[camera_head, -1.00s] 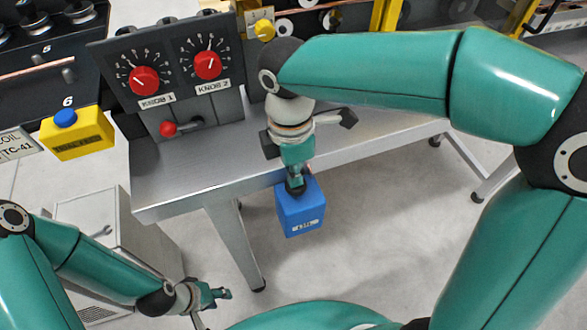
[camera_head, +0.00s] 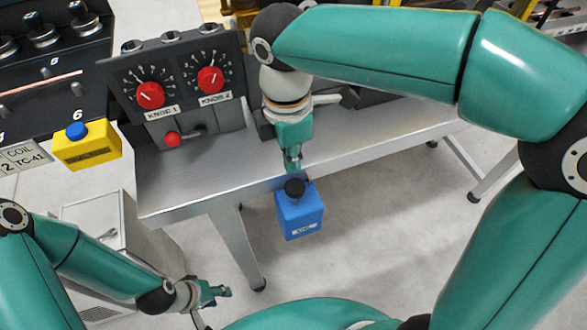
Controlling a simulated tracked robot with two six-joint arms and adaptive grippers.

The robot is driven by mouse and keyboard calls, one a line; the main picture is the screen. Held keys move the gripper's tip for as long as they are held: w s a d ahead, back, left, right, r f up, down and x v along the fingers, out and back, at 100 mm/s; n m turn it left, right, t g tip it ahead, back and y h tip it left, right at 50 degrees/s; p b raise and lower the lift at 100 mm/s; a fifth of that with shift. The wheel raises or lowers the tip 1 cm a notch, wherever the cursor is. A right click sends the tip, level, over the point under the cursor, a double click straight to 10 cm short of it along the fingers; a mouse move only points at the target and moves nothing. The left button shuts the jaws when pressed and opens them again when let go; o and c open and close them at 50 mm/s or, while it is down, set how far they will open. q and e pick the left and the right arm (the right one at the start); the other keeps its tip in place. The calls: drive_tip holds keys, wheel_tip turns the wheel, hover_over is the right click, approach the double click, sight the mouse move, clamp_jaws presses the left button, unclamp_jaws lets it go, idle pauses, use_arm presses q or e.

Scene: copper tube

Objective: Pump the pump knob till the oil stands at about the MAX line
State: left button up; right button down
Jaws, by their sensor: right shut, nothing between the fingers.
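The blue oil box (camera_head: 300,214) is at the front edge of the grey table, with a small white label on its front face. The black pump knob (camera_head: 295,188) sits on top of it. My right gripper (camera_head: 293,167) points down just above the knob, shut and empty; whether its tip touches the knob is hard to tell. The oil level and the MAX line cannot be made out from here. My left gripper (camera_head: 221,294) is low at the left, well away from the box; its fingers are too small to read.
The grey table (camera_head: 365,148) carries a dark panel with two red knobs (camera_head: 150,95) and a red-tipped lever (camera_head: 173,139). A yellow box with a blue button (camera_head: 77,131) is at the left. A white cabinet (camera_head: 95,215) stands below. Floor right of the oil box is clear.

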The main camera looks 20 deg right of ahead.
sight(290, 182)
wheel_tip(290, 182, up, 6)
drive_tip(key=shift+w, duration=0.2)
drive_tip(key=shift+a+r, duration=0.1)
idle(1.2)
